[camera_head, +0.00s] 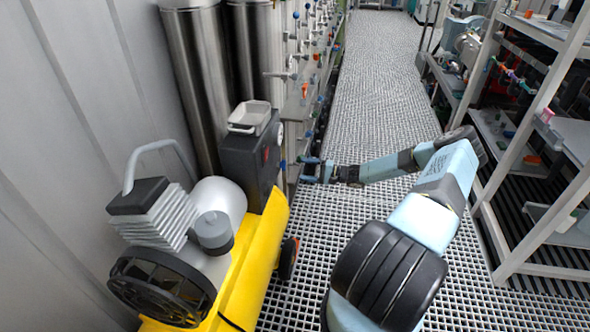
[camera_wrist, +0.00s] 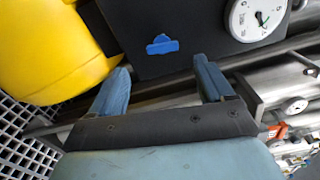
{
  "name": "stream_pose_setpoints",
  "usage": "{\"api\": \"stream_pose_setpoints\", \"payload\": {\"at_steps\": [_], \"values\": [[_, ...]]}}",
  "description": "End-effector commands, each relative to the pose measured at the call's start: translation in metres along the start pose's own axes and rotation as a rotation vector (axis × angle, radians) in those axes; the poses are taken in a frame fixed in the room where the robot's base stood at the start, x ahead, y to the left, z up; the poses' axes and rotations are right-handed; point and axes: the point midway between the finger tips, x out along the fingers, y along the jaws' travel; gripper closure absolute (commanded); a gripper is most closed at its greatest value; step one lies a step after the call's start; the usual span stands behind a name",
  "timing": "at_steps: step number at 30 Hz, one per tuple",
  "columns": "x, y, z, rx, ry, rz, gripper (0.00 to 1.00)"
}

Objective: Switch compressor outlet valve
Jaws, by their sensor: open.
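The compressor has a yellow tank (camera_head: 258,255) and a dark box (camera_head: 246,158) at its far end in the head view. In the wrist view the dark box (camera_wrist: 140,20) fills the top middle, with a blue valve handle (camera_wrist: 162,45) on its face. A white round gauge (camera_wrist: 258,18) is to the right of the handle. My gripper (camera_head: 309,170) is beside the box, right of it in the head view. In the wrist view my gripper (camera_wrist: 161,65) is open, with its blue fingers apart and pointing toward the box. The handle appears between the fingertips; contact is not visible.
A white tray (camera_head: 249,117) sits on top of the dark box. Tall metal cylinders (camera_head: 195,75) stand behind the compressor. Metal pipes (camera_wrist: 290,80) run right of my gripper. A shelf rack (camera_head: 530,130) stands at the right. The grated aisle floor (camera_head: 375,70) is clear.

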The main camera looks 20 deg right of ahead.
Motion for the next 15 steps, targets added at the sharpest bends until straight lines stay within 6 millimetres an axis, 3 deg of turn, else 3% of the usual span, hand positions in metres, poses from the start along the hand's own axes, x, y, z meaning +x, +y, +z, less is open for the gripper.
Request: {"api": "stream_pose_setpoints", "payload": {"at_steps": [6,15], "values": [[-0.034,0.0,-0.001,-0.001,0.001,0.001,0.19],[-0.048,0.001,0.0,0.0,-0.001,0.001,0.19]]}}
